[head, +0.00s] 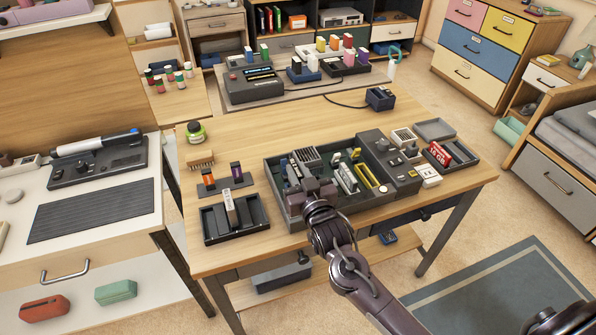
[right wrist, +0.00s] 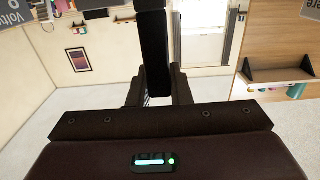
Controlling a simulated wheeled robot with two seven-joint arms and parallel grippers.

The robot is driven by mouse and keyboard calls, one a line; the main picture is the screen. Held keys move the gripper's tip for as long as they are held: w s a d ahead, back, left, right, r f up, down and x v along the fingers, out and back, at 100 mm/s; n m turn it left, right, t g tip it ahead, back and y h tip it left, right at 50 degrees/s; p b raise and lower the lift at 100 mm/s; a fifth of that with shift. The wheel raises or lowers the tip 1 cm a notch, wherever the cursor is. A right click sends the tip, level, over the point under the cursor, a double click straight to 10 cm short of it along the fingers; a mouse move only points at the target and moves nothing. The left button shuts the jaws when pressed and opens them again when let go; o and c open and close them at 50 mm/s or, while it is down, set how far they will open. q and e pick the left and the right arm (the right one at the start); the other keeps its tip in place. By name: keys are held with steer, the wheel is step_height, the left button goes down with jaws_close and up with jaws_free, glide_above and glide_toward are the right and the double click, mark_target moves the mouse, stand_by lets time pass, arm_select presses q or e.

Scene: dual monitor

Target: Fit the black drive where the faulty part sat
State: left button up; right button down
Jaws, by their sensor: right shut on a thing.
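My right gripper (head: 308,188) is over the left part of the open dark grey case (head: 268,180) on the wooden table. It is shut on a black drive, which shows as a long dark block (right wrist: 155,52) between the fingers in the right wrist view. In the head view the gripper and arm hide much of the drive and the case floor beneath, so I cannot tell whether it touches a slot. Pale, green and yellow modules (head: 366,176) stand in the case to the right.
A black tray (head: 248,232) holding a pale upright drive (head: 230,208) lies left of the case. Behind it, a dark holder carries orange (head: 208,180) and purple (head: 236,172) drives. A red display box (head: 448,153) sits in a right-hand tray. Bare table lies behind the case.

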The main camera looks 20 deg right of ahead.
steer(key=shift+p, duration=0.5)
stand_by(1.1)
steer(key=shift+f+b, duration=1.05)
steer(key=shift+f, duration=0.7)
steer(key=c, duration=1.3)
jaws_free()
steer(key=shift+o, duration=0.2)
steer(key=s, duration=0.7)
steer(key=shift+s+d, duration=0.15)
steer(key=shift+s, duration=0.25)
